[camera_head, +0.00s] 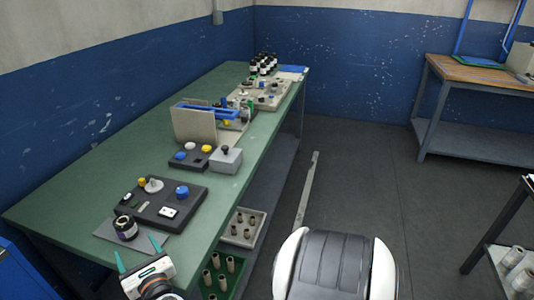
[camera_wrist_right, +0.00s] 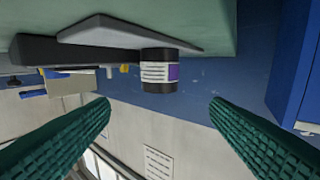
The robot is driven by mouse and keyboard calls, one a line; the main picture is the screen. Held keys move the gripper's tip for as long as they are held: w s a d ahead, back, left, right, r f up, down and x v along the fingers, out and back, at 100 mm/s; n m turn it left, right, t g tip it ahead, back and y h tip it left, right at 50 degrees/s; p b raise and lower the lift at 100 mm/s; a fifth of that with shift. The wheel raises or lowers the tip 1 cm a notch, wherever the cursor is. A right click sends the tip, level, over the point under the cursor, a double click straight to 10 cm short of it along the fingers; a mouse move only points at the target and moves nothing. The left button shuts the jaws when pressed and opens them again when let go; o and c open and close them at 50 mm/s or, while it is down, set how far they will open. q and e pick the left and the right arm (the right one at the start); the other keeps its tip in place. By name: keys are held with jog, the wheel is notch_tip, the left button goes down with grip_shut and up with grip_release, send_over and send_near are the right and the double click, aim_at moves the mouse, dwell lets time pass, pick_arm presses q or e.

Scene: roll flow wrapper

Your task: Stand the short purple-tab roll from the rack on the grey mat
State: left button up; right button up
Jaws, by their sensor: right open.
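A short dark roll (camera_head: 125,228) with a white label stands upright on the grey mat (camera_head: 152,246) at the near end of the green bench. In the right wrist view, which is upside down, the roll (camera_wrist_right: 158,72) shows a purple tab on its label, and its base meets the grey mat (camera_wrist_right: 120,30). My right gripper (camera_head: 137,252) is open and empty, with teal fingers. It is just in front of the roll, apart from it; the roll shows beyond the gap between the fingers (camera_wrist_right: 160,108). My left gripper is not in view.
A dark control panel (camera_head: 150,211) with knobs lies just behind the mat. Farther back are a grey box (camera_head: 226,159), a beige upright panel (camera_head: 193,124) and several dark labelled bottles or rolls (camera_head: 264,62). Trays with small cylinders (camera_head: 243,228) sit on the lower shelf.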

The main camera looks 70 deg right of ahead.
jog(key=shift+a+r+n, duration=0.25)
jog(key=shift+n, duration=0.45)
jog(key=a+r+n+t+y, duration=0.1)
jog(key=a+n+t+y, duration=0.5)
jog(key=n, duration=1.2)
jog(key=s+a+f+n+g+y, duration=0.2)
jog(key=a+f+n+g, duration=0.15)
jog(key=f, duration=0.45)
jog(key=s+a+f+n+g+y, duration=0.1)
jog(key=s+a+f+n+g, duration=0.15)
jog(key=f+n, duration=0.45)
jog(key=s+a+f+n+g+y, duration=0.2)
jog(key=f+n+g, duration=0.1)
jog(key=f, duration=0.7)
jog(key=s+d+f+n+g, duration=0.2)
jog(key=s+f+n+g, duration=0.4)
jog(key=s+f, duration=1.15)
jog(key=s+d+f+n+g, duration=0.1)
jog(key=s+f+g, duration=0.1)
jog(key=s, duration=0.4)
jog(key=s+d+f+n+g+h, duration=0.1)
jog(key=s+d+f+n+g, duration=0.1)
jog(key=s, duration=0.4)
jog(key=s+d+f+n+g+h, duration=0.1)
jog(key=s+f+n, duration=0.1)
jog(key=s+f, duration=0.2)
jog(key=s, duration=0.2)
jog(key=shift+s+d+f+g, duration=0.2)
jog(key=shift+s+f+g, duration=0.1)
jog(key=shift+s+g, duration=0.1)
